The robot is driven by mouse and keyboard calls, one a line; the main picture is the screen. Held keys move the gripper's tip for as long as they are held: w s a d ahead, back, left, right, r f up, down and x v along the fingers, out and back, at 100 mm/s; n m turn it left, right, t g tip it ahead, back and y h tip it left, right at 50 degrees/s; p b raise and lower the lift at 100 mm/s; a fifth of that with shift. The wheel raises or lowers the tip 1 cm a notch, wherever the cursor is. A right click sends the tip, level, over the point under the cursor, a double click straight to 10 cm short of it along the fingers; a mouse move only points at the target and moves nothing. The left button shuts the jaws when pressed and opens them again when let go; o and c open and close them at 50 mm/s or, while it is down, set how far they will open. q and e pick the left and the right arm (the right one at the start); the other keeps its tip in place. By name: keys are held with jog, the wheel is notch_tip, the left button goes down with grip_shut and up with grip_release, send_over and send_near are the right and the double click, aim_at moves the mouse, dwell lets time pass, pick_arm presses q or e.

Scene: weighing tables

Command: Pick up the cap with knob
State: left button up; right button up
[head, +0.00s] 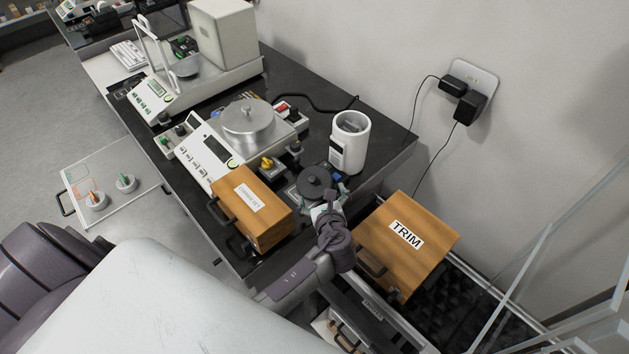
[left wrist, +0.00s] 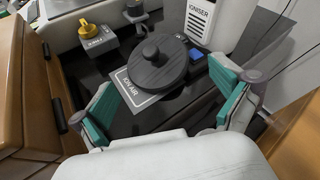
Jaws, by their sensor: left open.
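The cap with knob is a dark grey round disc with a small knob on top (left wrist: 158,66). It sits on a grey plate marked "ION AIR" (left wrist: 135,99), and in the head view it shows (head: 313,180) just beyond my left gripper (head: 322,197). In the left wrist view my left gripper (left wrist: 165,103) is open, its teal finger pads wide apart and empty. The cap lies ahead of the fingers, roughly centred between them, and I see no contact. My right gripper is out of view.
A wooden box (head: 272,224) stands left of the gripper, and a wooden "TRIM" box (head: 420,262) stands right. A white igniser (head: 351,150) stands behind the cap. A yellow-knobbed block (head: 268,170) and a balance with a silver lid (head: 248,119) are to the left.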

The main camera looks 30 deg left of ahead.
aim_at(318, 187)
pick_arm(q)
jog(key=shift+w+a+f, duration=0.2)
jog(key=shift+w+a, duration=0.15)
jog(key=shift+w, duration=0.1)
jog(key=shift+w+a+f, duration=0.1)
jog(key=shift+w, duration=0.1)
jog(key=x, duration=0.5)
jog(key=shift+w+f+p, duration=0.1)
jog(key=shift+p, duration=0.25)
jog(key=shift+c, duration=2.1)
jog(key=c, duration=1)
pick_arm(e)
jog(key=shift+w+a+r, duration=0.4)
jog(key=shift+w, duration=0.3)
